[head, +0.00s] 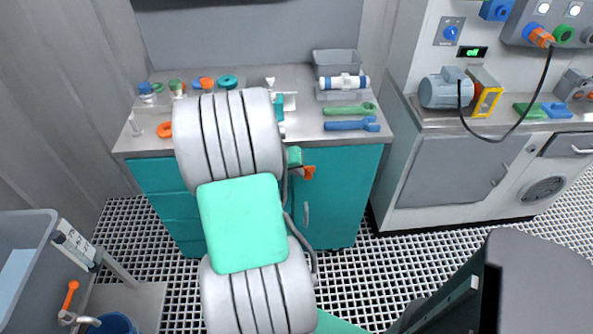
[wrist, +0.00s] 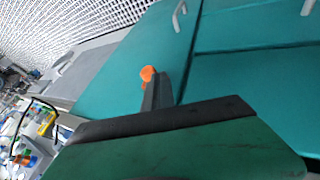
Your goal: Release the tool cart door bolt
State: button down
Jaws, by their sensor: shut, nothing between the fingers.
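The teal tool cart (head: 335,200) stands below the grey worktop, with its door (wrist: 125,75) filling much of the wrist view. The orange bolt knob (head: 309,172) shows near the top of the door, right of my arm. In the wrist view the orange knob (wrist: 148,73) sits just beyond the tip of my gripper (wrist: 158,90). My gripper is shut and empty, with its fingers close to the knob; I cannot tell whether they touch. My arm hides much of the cart front in the head view, and the bolt's body is hidden.
Green and blue wrenches (head: 350,125) and small fittings lie on the worktop (head: 300,100). A grey bench with a motor (head: 445,88) and a hanging black cable stands at the right. A grey tub (head: 25,230) is at left. Grated floor (head: 350,275) lies in front.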

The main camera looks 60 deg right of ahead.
jog(key=shift+s+d, duration=0.1)
jog(key=shift+s, duration=0.1)
jog(key=w+a+r+p, duration=0.1)
jog(key=w+a+r, duration=0.4)
jog(key=a+r, duration=0.2)
notch_tip(320, 180, up, 2)
jog(key=shift+w+a+r, duration=0.1)
jog(key=shift+w+a, duration=0.05)
jog(key=shift+w, duration=0.15)
